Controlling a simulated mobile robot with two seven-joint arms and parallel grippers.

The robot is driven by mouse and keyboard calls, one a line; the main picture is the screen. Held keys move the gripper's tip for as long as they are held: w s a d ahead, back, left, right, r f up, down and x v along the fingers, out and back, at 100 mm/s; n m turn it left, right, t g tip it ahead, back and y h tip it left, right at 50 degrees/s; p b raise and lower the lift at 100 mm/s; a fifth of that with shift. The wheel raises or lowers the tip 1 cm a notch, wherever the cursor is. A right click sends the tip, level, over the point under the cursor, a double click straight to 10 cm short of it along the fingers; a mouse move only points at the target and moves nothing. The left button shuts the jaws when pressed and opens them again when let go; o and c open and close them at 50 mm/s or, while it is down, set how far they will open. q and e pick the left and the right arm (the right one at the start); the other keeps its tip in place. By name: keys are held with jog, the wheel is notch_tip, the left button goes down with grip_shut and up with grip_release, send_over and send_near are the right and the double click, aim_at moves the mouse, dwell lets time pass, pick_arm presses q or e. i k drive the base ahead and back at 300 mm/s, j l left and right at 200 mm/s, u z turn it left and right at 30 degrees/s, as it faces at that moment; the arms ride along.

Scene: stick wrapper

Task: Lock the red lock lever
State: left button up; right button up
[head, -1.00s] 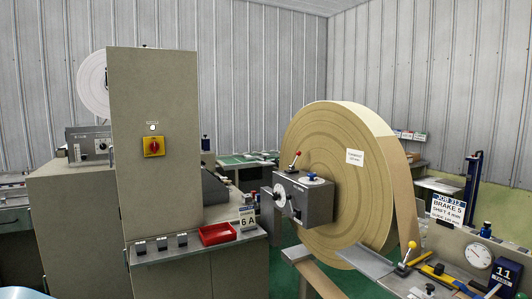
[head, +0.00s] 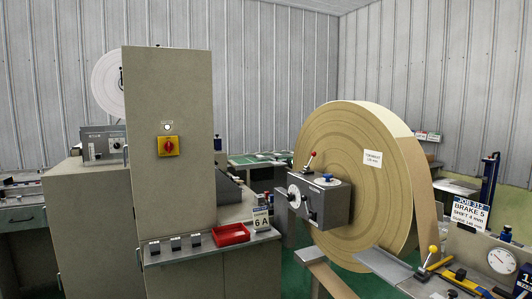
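A small lever with a red knob (head: 313,154) stands up from the top of a grey box (head: 322,205) in front of the large paper roll (head: 362,215). The lever leans slightly to the right. The box also carries a blue knob on a white dial (head: 328,180) on top and round dials on its left face. A yellow switch plate with a red rotary knob (head: 169,146) is on the tall cabinet. Neither of my grippers shows in the head view.
The tall beige cabinet (head: 168,90) stands at the left, with a red tray (head: 230,234) and a "6 A" sign (head: 261,221) on its ledge. Green floor shows between cabinet and roll.

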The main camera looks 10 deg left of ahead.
aim_at(307, 168)
jog(key=i+z, duration=0.1)
jog(key=z, duration=0.65)
jog(key=i+j+z, duration=0.25)
jog(key=z, duration=0.15)
jog(key=i+j+z, duration=0.15)
jog(key=j+z, duration=0.3)
jog(key=i+j+z, duration=0.15)
jog(key=j, duration=0.3)
jog(key=i+j+z, duration=0.15)
jog(key=j, duration=0.35)
jog(key=i+j, duration=0.1)
jog(key=j, duration=0.45)
jog(key=i+j, duration=0.1)
jog(key=j, duration=0.45)
jog(key=i+j, duration=0.1)
jog(key=j, duration=0.45)
jog(key=z, duration=0.05)
